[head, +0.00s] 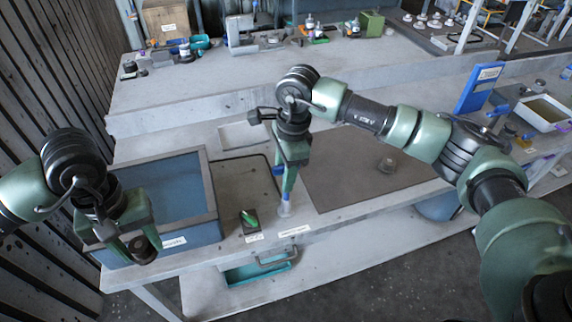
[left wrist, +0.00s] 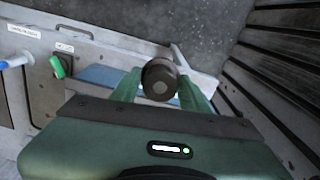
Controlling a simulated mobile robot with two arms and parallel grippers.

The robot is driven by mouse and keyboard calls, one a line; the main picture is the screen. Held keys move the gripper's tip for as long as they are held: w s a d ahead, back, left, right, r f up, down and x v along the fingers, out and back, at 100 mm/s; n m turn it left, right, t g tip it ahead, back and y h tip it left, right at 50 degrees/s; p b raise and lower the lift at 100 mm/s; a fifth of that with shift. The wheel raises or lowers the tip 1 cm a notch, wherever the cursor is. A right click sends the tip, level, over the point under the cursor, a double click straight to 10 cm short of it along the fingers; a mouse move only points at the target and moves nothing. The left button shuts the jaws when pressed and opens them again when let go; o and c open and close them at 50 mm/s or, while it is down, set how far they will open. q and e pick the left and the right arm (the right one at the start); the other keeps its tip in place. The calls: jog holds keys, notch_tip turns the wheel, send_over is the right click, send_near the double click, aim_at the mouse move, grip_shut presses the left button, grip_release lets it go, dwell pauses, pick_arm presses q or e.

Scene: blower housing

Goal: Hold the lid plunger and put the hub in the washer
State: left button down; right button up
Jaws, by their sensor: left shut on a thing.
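My left gripper (head: 143,246) is shut on the hub (left wrist: 160,80), a short dark cylinder with a paler round middle. In the head view the hub shows as a dark piece between the fingers, over the front left of the washer. The washer (head: 211,185) is a blue tub with a grey rim and a label on its front. My right gripper (head: 286,190) points down at the lid plunger (head: 285,210), a pale piece with blue at its top near the bench's front edge. It touches or nearly touches it; whether the fingers are shut is unclear.
A green rocker switch (head: 249,219) on a black base stands between washer and plunger, with labels on the bench edge. A teal drawer (head: 258,271) is below. A dark mat (head: 365,175) lies right of my right gripper. Several items stand on the back bench (head: 250,75).

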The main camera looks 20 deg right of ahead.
grip_shut()
jog(key=shift+f, duration=0.15)
